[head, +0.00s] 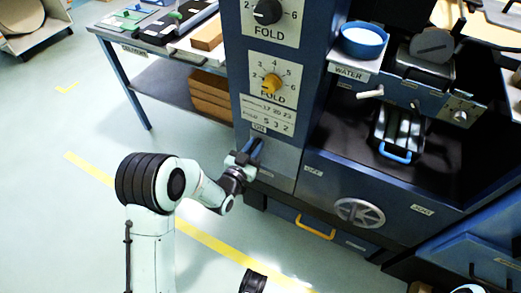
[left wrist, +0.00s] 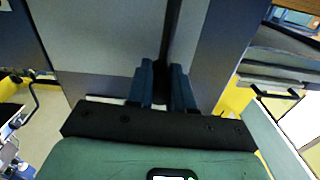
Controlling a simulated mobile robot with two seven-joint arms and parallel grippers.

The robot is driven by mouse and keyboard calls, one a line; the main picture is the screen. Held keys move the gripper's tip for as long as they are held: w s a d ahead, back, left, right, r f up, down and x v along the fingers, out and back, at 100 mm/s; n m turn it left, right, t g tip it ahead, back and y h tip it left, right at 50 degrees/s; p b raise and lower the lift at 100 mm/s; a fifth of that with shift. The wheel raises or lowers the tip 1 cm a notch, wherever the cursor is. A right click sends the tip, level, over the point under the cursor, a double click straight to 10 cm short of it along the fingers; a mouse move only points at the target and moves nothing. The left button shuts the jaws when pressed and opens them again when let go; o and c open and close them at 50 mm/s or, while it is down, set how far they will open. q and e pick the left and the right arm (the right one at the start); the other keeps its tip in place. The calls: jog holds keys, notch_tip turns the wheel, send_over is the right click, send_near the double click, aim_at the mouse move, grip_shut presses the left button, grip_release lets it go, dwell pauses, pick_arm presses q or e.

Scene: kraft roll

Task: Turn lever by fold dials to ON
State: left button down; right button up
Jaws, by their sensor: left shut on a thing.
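The fold dials are on the blue column: a black dial (head: 267,11) on top and a yellow dial (head: 272,83) below it. Under them is a grey lever panel (head: 277,160) with an ON label (head: 259,127) at its top. My left gripper (head: 254,149) is at this panel, just below the label. In the left wrist view its blue fingers (left wrist: 168,82) are closed around a dark upright bar, the lever (left wrist: 173,35). The lever's grip is hidden between the fingers, and its exact setting is hard to tell.
A blue bowl (head: 363,41) stands on the WATER shelf right of the column. A blue-handled tray (head: 398,135) sits in the machine's bay. A yellow-handled drawer (head: 315,228) is low in front. A workbench (head: 150,52) stands behind left.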

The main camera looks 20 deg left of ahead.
pick_arm(q)
jog(key=shift+a, duration=0.4)
pick_arm(e)
jog(key=shift+s+f, duration=0.15)
jog(key=shift+s, duration=0.1)
pick_arm(q)
jog(key=c, duration=1)
grip_release()
jog(key=s+p, duration=0.2)
jog(key=s, duration=1.1)
jog(key=shift+s+a, duration=0.2)
pick_arm(e)
jog(key=w+r+t, duration=0.1)
jog(key=w+r, duration=0.3)
jog(key=w, duration=0.1)
jog(key=shift+a+r+t, duration=0.15)
jog(key=shift+a+t, duration=0.15)
jog(key=shift+s, duration=0.1)
